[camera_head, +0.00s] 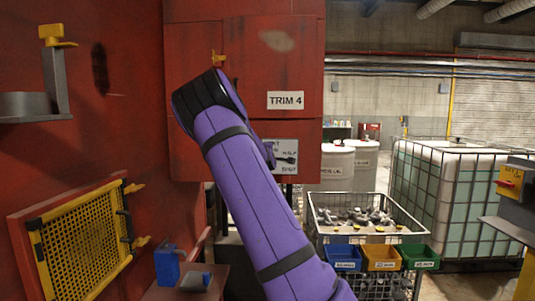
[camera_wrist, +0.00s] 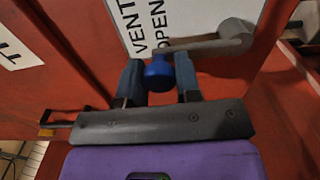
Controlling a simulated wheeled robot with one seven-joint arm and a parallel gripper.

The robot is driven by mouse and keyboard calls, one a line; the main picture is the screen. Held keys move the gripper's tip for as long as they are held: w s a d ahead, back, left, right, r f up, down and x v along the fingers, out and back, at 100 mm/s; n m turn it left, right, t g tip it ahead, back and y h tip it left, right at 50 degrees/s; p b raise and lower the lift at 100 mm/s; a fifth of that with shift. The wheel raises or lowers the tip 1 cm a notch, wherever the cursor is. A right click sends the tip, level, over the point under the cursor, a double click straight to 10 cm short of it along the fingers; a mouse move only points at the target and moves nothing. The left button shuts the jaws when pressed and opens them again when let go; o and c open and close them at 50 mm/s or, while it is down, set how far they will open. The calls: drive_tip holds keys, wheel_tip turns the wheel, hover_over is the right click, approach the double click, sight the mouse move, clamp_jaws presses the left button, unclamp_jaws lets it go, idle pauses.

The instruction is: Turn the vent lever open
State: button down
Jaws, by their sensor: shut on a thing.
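The vent lever (camera_wrist: 206,45) is a grey bar running from a round grey hub to a blue knob (camera_wrist: 158,80). In the wrist view my gripper (camera_wrist: 159,70) is shut on the blue knob, one finger on each side. The bar lies beside the word OPEN on the white vent placard (camera_wrist: 150,15). In the head view the placard (camera_head: 280,165) shows the words HALF and SHUT. There my purple arm hides the gripper, the knob and part of the placard.
The placard is on a red cabinet (camera_head: 285,60) marked TRIM 4. A yellow mesh guard (camera_head: 85,245) and a grey bracket (camera_head: 55,85) are at left. A wire basket of metal parts (camera_head: 360,205) and coloured bins (camera_head: 380,258) stand right of my arm.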

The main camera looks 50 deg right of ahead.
drive_tip(key=shift+w, duration=0.1)
drive_tip(key=c, duration=0.8)
unclamp_jaws()
drive_tip(key=shift+a, duration=0.1)
drive_tip(key=v, duration=1)
drive_tip(key=shift+s+a, duration=0.2)
drive_tip(key=shift+s, duration=0.15)
